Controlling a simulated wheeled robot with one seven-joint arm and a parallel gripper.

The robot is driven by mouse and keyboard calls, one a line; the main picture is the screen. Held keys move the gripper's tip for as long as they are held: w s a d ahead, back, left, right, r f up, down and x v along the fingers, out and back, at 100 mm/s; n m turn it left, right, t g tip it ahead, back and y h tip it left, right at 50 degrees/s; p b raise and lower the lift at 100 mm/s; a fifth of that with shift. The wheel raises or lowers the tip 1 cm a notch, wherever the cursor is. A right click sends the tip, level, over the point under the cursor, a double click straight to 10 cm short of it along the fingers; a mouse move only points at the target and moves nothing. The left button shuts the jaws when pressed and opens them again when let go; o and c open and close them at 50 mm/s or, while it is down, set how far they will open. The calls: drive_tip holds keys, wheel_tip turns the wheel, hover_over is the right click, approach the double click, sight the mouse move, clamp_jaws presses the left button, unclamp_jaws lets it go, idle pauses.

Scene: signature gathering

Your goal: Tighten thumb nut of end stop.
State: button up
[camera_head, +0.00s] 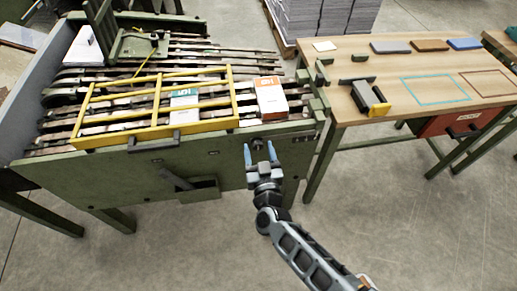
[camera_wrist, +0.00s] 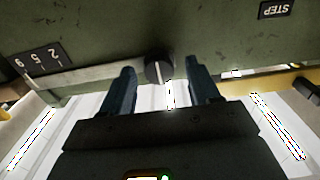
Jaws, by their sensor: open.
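A dark round knob (camera_head: 257,143) sits on the green front panel of the machine (camera_head: 110,185), near its right end. In the wrist view, the knob (camera_wrist: 158,69) has a pale mark on its face. I cannot tell for certain that it is the end stop's thumb nut. My gripper (camera_head: 260,153) is in front of this panel, with its blue fingers pointing at it. In the wrist view, the gripper's fingers (camera_wrist: 160,80) are apart, one on each side of the knob, and hold nothing. I cannot see finger contact with the knob.
A yellow frame (camera_head: 158,105) lies over the machine's slatted bed, with an orange-and-white box (camera_head: 270,97) beside it. A wooden table (camera_head: 440,85) stands at right with several coloured blocks. A number plate (camera_wrist: 43,60) and a STEP label (camera_wrist: 275,9) are on the panel. Floor is open below.

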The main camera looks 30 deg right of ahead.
drive_tip(key=shift+w+d, duration=0.1)
drive_tip(key=shift+w, duration=0.15)
drive_tip(key=shift+c, duration=0.4)
drive_tip(key=c, duration=1)
drive_tip(key=shift+o, duration=0.2)
